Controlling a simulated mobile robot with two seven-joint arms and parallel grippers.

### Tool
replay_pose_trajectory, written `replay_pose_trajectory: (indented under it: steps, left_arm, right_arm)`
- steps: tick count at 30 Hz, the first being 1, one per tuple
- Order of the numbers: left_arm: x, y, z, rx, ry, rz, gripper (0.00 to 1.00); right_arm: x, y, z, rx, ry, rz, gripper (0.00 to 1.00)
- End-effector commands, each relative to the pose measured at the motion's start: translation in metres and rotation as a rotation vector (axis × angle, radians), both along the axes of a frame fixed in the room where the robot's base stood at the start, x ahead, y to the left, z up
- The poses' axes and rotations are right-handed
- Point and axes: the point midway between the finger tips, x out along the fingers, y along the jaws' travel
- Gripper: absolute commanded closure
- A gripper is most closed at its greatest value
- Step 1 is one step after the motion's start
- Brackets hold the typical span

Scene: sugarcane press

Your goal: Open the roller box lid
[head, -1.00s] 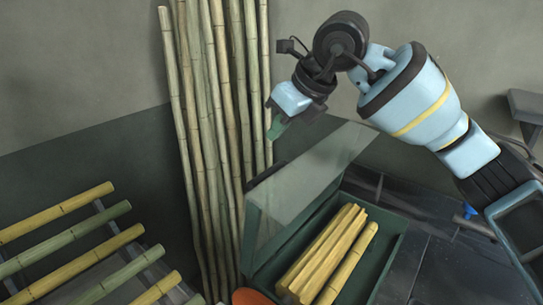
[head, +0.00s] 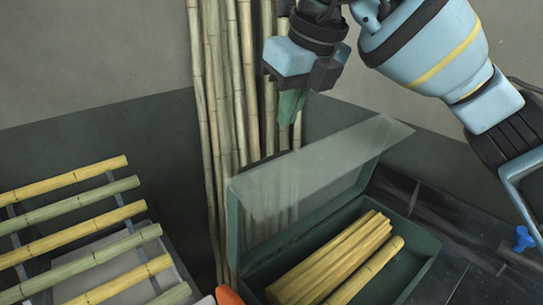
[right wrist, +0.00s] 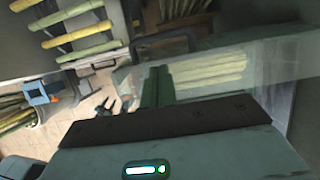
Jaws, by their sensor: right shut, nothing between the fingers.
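The roller box (head: 425,250) is a long dark green box at the lower middle of the head view. Yellow cane pieces lie inside it. Its see-through lid (head: 320,165) is raised along the far side, and the inside shows from the front; its exact angle is hard to tell. My right gripper (head: 291,106) points down above the lid, with green fingers shut and empty and a visible gap to the pane. In the right wrist view the fingers (right wrist: 157,86) lie in front of the pane (right wrist: 265,62) and canes. My left gripper is not in the head view.
Tall bamboo canes (head: 222,100) lean on the wall behind the box. A rack of yellow and green canes (head: 75,215) stands at the left. An orange object (head: 228,295) pokes in at the bottom edge. A blue knob (head: 523,238) is at the right.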

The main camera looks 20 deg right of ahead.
Motion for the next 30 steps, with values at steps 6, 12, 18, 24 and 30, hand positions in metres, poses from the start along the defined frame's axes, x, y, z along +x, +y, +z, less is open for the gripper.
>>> replay_pose_trajectory:
  steps: [6, 12, 18, 24, 30]
  left_arm:
    - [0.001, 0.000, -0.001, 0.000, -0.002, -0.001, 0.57]
    - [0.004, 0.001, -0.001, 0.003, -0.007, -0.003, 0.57]
    - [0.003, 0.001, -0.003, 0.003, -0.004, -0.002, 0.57]
    - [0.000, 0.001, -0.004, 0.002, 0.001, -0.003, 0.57]
    - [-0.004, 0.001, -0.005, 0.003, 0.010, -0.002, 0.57]
  right_arm:
    - [-0.002, 0.000, 0.001, -0.005, 0.002, -0.007, 1.00]
    - [0.002, 0.001, -0.010, -0.006, 0.004, -0.007, 1.00]
    - [0.012, 0.004, -0.040, -0.006, 0.005, -0.007, 1.00]
    - [0.023, 0.008, -0.070, -0.005, 0.005, -0.006, 1.00]
    - [0.030, 0.011, -0.088, -0.004, 0.002, -0.006, 1.00]
